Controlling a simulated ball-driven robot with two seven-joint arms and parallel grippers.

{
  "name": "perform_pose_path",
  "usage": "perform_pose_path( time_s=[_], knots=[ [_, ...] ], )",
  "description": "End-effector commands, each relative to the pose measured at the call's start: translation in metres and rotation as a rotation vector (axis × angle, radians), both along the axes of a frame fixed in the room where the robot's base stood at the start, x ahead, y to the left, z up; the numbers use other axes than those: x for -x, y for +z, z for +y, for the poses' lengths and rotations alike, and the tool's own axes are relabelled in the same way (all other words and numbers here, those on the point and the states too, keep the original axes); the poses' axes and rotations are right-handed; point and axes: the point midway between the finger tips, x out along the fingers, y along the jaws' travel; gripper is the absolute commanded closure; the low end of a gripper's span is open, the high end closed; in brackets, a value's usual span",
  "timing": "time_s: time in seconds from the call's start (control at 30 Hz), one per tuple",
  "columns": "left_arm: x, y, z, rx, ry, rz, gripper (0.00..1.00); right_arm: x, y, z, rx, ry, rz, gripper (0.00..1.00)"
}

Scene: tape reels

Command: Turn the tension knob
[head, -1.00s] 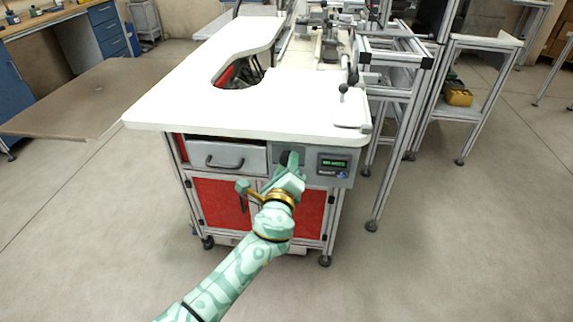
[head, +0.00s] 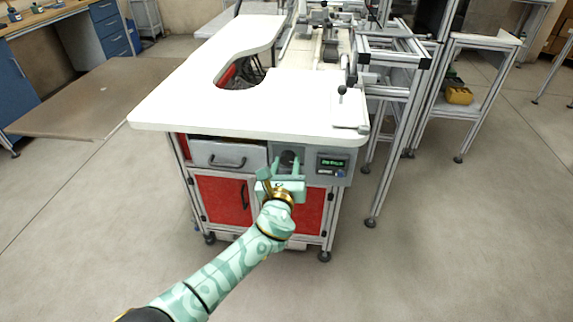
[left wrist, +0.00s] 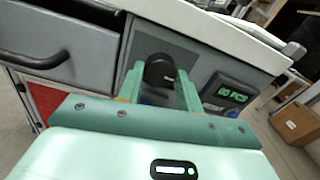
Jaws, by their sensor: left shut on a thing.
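The tension knob (left wrist: 160,72) is a dark round knob on the grey front panel under the white tabletop. It also shows in the head view (head: 288,158). My left gripper (head: 287,164) reaches it from the front, one finger on each side. In the left wrist view the fingers (left wrist: 159,80) are closed on the knob's sides. A small display (head: 332,165) with green characters is on the panel to the right of the knob. My right gripper is not in view.
A grey drawer (head: 228,155) with a dark handle is left of the knob, above red cabinet doors (head: 222,199). The white tabletop (head: 290,115) overhangs the panel. An aluminium frame stands at the right. The floor in front is clear.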

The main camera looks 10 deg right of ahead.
Motion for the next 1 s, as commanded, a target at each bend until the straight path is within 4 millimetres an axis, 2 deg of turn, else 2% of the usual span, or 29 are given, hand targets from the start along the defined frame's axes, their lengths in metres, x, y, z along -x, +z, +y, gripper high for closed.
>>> perform_pose_path(
  time_s=[0.6,0.63,0.7,1.0],
  knots=[
    [0.0014,-0.0045,0.0001,-0.043,-0.001,-0.003,0.87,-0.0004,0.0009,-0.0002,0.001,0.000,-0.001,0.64],
    [0.0014,-0.0046,0.0001,-0.043,-0.001,-0.003,0.59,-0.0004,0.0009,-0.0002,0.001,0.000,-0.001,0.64],
    [0.0012,-0.0041,0.0002,-0.042,-0.001,-0.004,0.43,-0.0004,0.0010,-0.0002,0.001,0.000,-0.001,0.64],
    [0.0021,-0.0011,0.0004,-0.041,0.000,-0.008,0.43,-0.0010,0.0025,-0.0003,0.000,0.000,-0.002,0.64]
  ],
)
